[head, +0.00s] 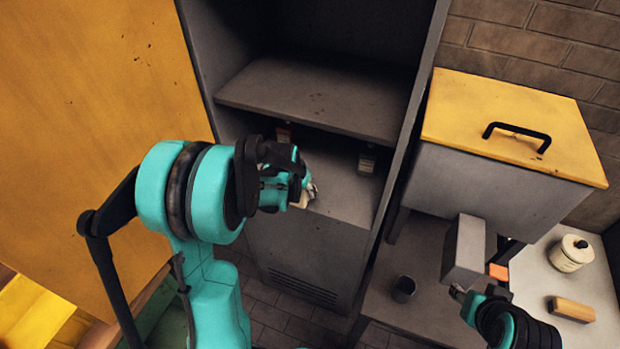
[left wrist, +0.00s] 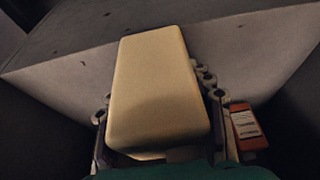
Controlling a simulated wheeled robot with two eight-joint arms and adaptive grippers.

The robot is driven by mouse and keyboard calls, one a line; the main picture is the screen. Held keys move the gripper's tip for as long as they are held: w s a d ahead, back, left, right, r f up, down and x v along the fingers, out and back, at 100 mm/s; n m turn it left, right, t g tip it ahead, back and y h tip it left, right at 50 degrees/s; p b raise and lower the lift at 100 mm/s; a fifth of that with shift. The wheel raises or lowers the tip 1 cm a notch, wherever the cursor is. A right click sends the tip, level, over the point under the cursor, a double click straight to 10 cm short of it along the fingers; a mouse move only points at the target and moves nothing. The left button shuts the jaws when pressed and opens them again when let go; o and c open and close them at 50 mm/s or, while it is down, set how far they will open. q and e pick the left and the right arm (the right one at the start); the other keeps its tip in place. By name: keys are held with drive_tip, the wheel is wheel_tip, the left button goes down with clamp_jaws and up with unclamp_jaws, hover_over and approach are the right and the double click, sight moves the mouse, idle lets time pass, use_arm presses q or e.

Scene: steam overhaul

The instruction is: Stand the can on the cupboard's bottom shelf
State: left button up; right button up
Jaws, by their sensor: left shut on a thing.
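My left gripper (head: 303,190) reaches into the open grey cupboard, just above the front part of its bottom shelf (head: 340,193). It is shut on a cream, round-edged block-like thing, which seems to be the can (left wrist: 160,85). In the head view only a small pale piece of it shows past the fingers. The wrist view shows the can between the chain-like fingers, hiding much of the shelf behind. I cannot tell whether its base touches the shelf. My right gripper (head: 463,290) is at the lower right, below a grey block; its fingers are unclear.
A small pale-labelled container (head: 367,160) stands at the shelf's right. The upper shelf (head: 315,95) overhangs behind. A yellow-lidded grey chest (head: 500,185), a dark cup (head: 403,289) and a cream jar (head: 571,254) are right.

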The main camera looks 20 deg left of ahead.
use_arm(q)
drive_tip(key=w, duration=0.3)
drive_tip(key=shift+w+a, duration=0.1)
drive_tip(key=shift+w, duration=0.1)
drive_tip(key=w, duration=0.2)
drive_tip(key=shift+w+b, duration=0.35)
drive_tip(key=shift+b+x, duration=0.35)
drive_tip(key=shift+x, duration=0.5)
drive_tip(key=shift+a+r, duration=0.1)
drive_tip(key=shift+r, duration=0.05)
drive_tip(key=shift+s, duration=0.1)
drive_tip(key=shift+f, duration=0.2)
drive_tip(key=o, duration=1.6)
drive_tip(key=shift+c, duration=0.2)
drive_tip(key=shift+r, duration=0.1)
